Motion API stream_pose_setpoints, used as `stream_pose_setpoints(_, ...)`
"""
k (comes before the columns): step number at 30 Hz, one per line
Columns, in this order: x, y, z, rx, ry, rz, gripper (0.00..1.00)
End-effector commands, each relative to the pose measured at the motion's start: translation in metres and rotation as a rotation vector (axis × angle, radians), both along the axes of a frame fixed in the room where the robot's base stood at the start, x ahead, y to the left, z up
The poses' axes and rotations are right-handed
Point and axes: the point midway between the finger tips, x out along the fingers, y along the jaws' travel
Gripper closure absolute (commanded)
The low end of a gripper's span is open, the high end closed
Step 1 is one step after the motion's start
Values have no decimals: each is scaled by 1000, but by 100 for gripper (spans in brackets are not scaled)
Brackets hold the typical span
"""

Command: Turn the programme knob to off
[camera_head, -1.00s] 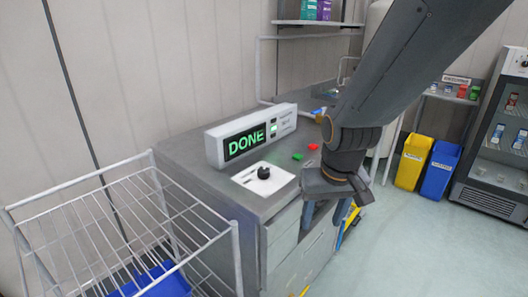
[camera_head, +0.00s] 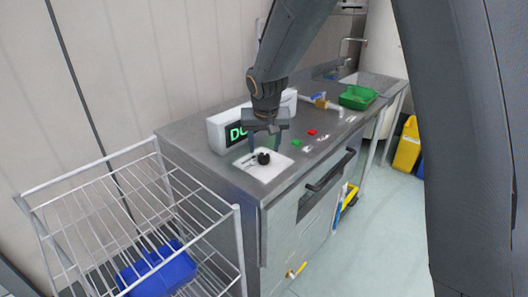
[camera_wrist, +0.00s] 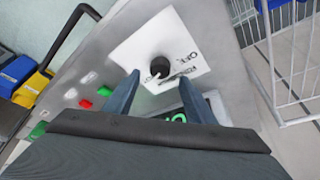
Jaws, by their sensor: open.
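The programme knob (camera_head: 263,157) is a black round knob with a white pointer, on a white plate (camera_head: 276,170) on the grey machine top. In the wrist view the knob (camera_wrist: 160,66) sits ahead of and between my fingertips, and its pointer is aimed toward the lower-left side. "OFF" and other lettering, partly unreadable, is printed on the plate (camera_wrist: 196,45). My gripper (camera_head: 263,146) is open, just above or around the knob in the head view; whether the fingers touch it, I cannot tell. It also shows in the wrist view (camera_wrist: 160,88), with two blue fingers apart.
The display box (camera_head: 222,128) stands behind the knob, its green text partly hidden by my arm. A green button (camera_head: 296,142) and a red button (camera_head: 311,132) lie to the right. A wire rack (camera_head: 150,225) with a blue bin (camera_head: 158,268) stands left. A green tray (camera_head: 358,97) sits farther back.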

Motion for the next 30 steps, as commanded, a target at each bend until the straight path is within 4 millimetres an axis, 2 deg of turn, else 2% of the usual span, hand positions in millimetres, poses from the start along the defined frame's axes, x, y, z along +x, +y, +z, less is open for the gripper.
stream_pose_setpoints(3, 6, 0, -16, -2, 2, 1, 50)
stream_pose_setpoints(9, 14, 0, -34, -1, 1, 2, 50)
stream_pose_setpoints(21, 17, 0, -41, -1, -1, 2, 50)
stream_pose_setpoints(22, 17, 0, -41, -1, -1, 2, 52)
stream_pose_setpoints(29, 17, 0, -41, 0, -1, 1, 90)
stream_pose_setpoints(30, 17, 0, -41, 0, -1, 1, 90)
